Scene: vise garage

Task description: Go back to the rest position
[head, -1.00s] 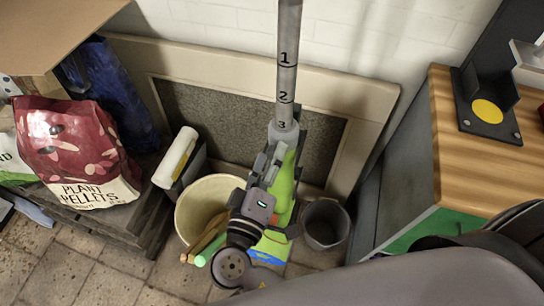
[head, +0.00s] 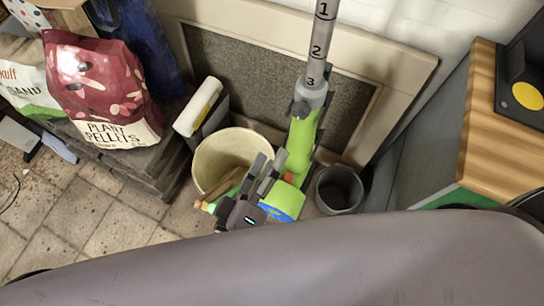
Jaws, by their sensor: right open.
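My right gripper (head: 267,166) shows in the middle of the head view, its two dark fingers pointing up and parted, with nothing between them. It is in front of the lower end of a tool with a grey numbered tube (head: 318,50) and a bright green body (head: 301,140). The gripper partly overlaps the tool's lower part in the picture. I cannot tell whether they touch. My left gripper is out of view.
A cream bucket (head: 207,160) and a dark grey bin (head: 338,190) stand beside the tool. A red plant pellets bag (head: 95,80) lies on a shelf at left. A wood-topped cabinet (head: 485,145) is at right. Bare floor tiles (head: 85,215) show lower left.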

